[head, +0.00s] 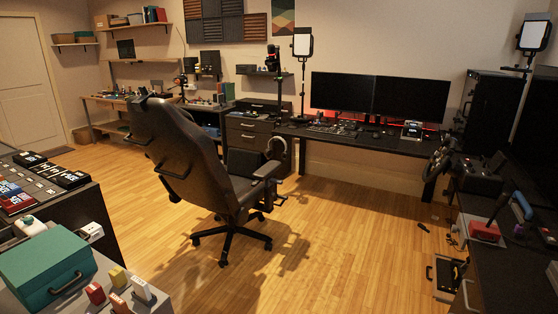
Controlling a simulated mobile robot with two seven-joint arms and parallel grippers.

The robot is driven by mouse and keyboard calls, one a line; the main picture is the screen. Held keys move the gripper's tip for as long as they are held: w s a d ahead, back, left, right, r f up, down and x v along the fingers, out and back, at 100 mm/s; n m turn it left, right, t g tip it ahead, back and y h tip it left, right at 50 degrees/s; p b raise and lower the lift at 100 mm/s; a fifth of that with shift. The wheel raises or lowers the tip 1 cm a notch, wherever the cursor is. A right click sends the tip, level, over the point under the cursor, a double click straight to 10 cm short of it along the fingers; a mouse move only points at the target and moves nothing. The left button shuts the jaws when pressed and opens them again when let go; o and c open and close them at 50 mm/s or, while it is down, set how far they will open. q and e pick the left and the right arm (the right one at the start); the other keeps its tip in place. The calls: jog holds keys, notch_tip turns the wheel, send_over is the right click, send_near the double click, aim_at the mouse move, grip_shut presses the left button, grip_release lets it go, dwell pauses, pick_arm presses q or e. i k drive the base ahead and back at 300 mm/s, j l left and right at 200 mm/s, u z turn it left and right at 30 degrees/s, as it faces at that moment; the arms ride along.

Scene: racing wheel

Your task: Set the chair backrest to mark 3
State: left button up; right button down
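The black chair (180,150) stands on the wood floor left of the picture's middle, on a wheeled star base (232,237). Its backrest (172,140) leans back, with the top toward the upper left. The right-hand armrest (268,170) shows beside the seat. No recline lever or numbered mark can be made out at this size. Neither of my grippers shows in this view.
A desk with two monitors (375,97) stands behind, and a drawer unit (250,133) beside it. A steering wheel (438,158) is at the right. A green box (47,268) is at the lower left. Open floor (330,250) lies right of the chair.

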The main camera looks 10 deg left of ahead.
aim_at(170, 138)
jog(key=i+l+u, duration=0.15)
jog(key=i+u, duration=0.2)
jog(key=u, duration=0.15)
jog(key=i+l+u, duration=0.3)
jog(key=u, duration=0.2)
jog(key=i+l+u, duration=0.45)
jog(key=l, duration=0.15)
jog(key=i+l, duration=0.5)
jog(key=i, duration=0.2)
jog(key=i+l+u, duration=0.15)
jog(key=i, duration=0.2)
jog(key=i+l, duration=0.2)
jog(key=i, duration=0.15)
jog(key=i+j+u, duration=0.1)
jog(key=i+j, duration=0.15)
jog(key=i, duration=0.15)
